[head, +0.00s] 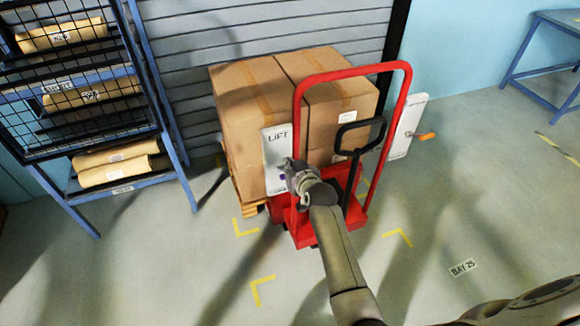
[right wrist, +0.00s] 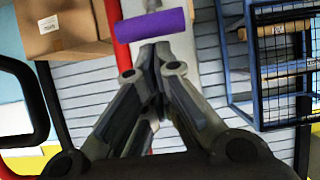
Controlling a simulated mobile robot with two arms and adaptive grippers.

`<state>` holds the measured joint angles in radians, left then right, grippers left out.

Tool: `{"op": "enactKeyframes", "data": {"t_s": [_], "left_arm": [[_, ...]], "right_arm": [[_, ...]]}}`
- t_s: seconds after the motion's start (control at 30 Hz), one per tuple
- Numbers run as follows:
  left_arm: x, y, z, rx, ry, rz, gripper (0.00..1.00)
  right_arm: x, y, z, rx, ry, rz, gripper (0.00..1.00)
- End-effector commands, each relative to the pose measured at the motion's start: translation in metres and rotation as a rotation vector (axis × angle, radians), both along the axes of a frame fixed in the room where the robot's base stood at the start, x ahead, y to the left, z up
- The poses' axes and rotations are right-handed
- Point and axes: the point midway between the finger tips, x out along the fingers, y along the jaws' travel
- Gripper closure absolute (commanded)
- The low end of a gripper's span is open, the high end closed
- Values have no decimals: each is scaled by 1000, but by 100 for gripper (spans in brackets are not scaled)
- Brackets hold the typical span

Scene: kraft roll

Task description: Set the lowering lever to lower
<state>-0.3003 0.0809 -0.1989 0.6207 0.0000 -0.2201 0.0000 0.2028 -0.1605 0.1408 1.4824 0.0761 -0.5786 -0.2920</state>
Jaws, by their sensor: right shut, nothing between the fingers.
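A red truck (head: 402,100) with a tall hoop handle stands in front of a pallet of boxes. On its left side is a white panel marked LIFT (head: 277,150), with a purple grip (head: 282,177) mostly hidden by my right gripper (head: 289,170). On its right side is another white panel (head: 405,128) with an orange-handled lever (head: 425,136) pointing right; no label is readable there. In the right wrist view the purple grip (right wrist: 152,33) lies across, just beyond the tips of my shut, empty right gripper (right wrist: 155,62). Whether they touch, I cannot tell. My left gripper is out of view.
Cardboard boxes (head: 245,90) are stacked behind the truck. A black loop handle (head: 362,130) sits inside the hoop. A blue rack (head: 178,165) with paper rolls stands left, a blue table (head: 540,60) at the far right. Floor around the yellow marks is clear.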

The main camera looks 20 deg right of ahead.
Motion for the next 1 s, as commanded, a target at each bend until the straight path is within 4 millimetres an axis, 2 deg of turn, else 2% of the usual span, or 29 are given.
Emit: {"op": "enactKeyframes", "data": {"t_s": [0.77, 1.0], "left_arm": [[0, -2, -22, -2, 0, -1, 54], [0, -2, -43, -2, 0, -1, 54]], "right_arm": [[-9, -1, -13, 1, -93, 0, 100], [-16, -1, -25, 3, -164, 0, 100]]}}
